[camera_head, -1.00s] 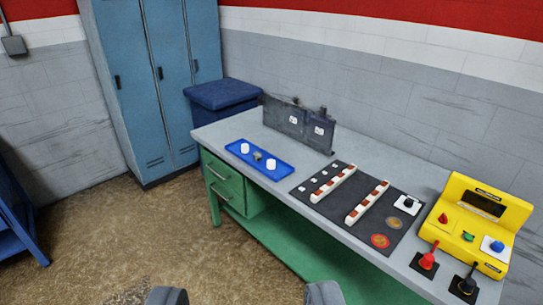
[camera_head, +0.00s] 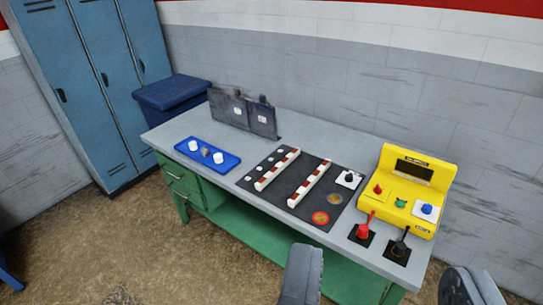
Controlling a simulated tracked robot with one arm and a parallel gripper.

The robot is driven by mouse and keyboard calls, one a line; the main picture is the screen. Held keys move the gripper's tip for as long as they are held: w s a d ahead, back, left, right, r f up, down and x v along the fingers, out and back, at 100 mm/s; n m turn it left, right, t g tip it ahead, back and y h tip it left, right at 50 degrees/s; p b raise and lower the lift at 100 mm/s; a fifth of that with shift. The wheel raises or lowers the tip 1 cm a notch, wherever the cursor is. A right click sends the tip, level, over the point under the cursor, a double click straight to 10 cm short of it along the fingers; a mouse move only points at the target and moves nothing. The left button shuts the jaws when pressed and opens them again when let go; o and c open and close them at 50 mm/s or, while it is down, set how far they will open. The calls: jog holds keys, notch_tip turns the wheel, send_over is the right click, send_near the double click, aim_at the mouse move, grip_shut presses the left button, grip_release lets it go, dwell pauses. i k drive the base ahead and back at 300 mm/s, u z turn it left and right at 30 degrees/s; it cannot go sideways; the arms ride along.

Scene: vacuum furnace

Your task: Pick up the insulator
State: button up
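A blue tray (camera_head: 232,168) lies on the left part of the bench top. Two short white cylinders stand on it, a left one (camera_head: 193,146) and a right one (camera_head: 218,158); they look like insulators, though I cannot be sure. A small grey metal piece (camera_head: 206,152) sits between them. My gripper (camera_head: 384,264) shows at the bottom edge as two dark fingers spread wide apart, with nothing between them. It is well short of the tray, to its lower right in the picture.
The grey bench (camera_head: 180,128) has a green frame. A dark mat (camera_head: 262,189) carries two white-and-brown strips. A yellow control box (camera_head: 408,192) stands at right, with red (camera_head: 364,230) and black (camera_head: 398,246) levers before it. Dark upright panels (camera_head: 243,112) stand behind the tray. Lockers (camera_head: 88,75) are at left.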

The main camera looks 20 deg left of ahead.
aim_at(218, 158)
jog(key=z, duration=1.15)
jog(key=i, duration=2.15)
jog(key=u, duration=2.95)
jog(key=i, duration=1)
jog(key=u, duration=0.1)
